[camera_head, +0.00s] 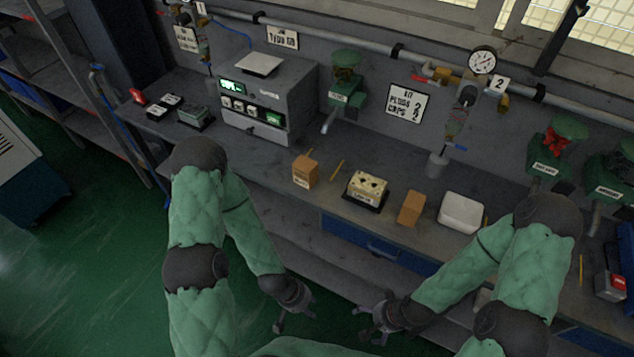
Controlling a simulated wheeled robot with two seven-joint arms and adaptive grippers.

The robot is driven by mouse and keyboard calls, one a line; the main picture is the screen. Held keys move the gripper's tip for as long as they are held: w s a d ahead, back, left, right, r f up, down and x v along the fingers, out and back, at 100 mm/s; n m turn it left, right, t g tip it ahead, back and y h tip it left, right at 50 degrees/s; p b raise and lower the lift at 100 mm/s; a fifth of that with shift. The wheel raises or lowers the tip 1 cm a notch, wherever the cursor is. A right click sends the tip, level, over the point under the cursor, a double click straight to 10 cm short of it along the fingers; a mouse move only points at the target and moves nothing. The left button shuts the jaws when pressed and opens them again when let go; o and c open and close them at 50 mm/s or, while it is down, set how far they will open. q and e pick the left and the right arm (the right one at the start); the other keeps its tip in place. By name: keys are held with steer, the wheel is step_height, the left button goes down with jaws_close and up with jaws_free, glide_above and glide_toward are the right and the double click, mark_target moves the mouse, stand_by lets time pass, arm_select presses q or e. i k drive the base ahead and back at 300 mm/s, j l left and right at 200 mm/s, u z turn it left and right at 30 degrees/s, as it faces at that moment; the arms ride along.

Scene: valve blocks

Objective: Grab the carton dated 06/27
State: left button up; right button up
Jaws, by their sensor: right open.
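Two orange-brown cartons stand apart on the workbench. The left carton (305,173) has a small pale label with dark print on its front, too small to read. The right carton (411,208) shows no readable date. I cannot tell which one is dated 06/27. My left gripper (294,320) is low in front of the bench, its fingers spread and empty. My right gripper (366,324) is open and empty, also low in front of the bench. Both are well clear of the cartons.
Between the cartons sits a cream block with holes on a dark base (367,189). A white bin (461,212) stands right of the right carton. A grey instrument box (266,97) and green valves (345,80) stand behind. The bench's front edge lies between grippers and cartons.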

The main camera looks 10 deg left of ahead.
mark_target(305, 169)
steer(key=i+j+u, duration=0.15)
steer(key=j, duration=0.2)
steer(key=j+u, duration=0.1)
steer(key=j, duration=0.25)
steer(key=i+j+u, duration=0.15)
steer(key=j, duration=0.15)
steer(key=i+j+u, duration=0.1)
steer(key=j, duration=0.25)
